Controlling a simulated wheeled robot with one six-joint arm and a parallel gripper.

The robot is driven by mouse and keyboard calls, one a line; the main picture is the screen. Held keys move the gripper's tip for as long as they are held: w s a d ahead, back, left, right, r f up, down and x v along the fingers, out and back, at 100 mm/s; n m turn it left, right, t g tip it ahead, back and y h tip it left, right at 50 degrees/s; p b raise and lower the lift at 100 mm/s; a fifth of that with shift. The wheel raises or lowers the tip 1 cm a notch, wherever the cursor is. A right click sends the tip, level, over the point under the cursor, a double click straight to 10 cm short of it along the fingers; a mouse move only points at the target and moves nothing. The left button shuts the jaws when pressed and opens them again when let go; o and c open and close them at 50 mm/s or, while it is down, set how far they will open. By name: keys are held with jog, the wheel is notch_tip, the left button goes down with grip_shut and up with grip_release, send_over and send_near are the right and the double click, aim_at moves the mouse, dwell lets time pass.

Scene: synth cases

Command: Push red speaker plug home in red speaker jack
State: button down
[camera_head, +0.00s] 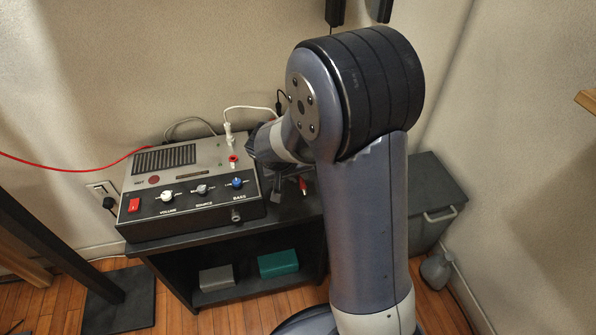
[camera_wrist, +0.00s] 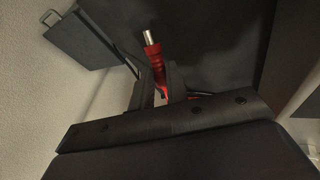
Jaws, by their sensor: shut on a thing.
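The red speaker plug (camera_wrist: 155,62) has a red body and a bare metal tip that points away from my gripper in the wrist view. My gripper (camera_wrist: 161,84) is shut on its red body. In the head view a bit of the red plug (camera_head: 303,185) shows beside my gripper, to the right of the amplifier and apart from it. What looks like the red speaker jack (camera_head: 233,159) is a small red socket at the right of the amplifier's top (camera_head: 211,158). It is not clearly seen in the wrist view. My arm hides part of my gripper in the head view.
A white plug (camera_head: 228,131) with a white cable stands upright behind the red jack. The front has knobs (camera_head: 237,183) and a red switch (camera_head: 134,205). The amplifier stands on a dark shelf unit (camera_head: 235,230). A red cable (camera_head: 75,166) runs left along the wall.

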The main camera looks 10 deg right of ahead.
jog(key=shift+f, duration=0.75)
jog(key=c, duration=1.3)
grip_release()
jog(key=p+v, duration=0.2)
jog(key=v, duration=0.9)
jog(key=shift+f, duration=0.15)
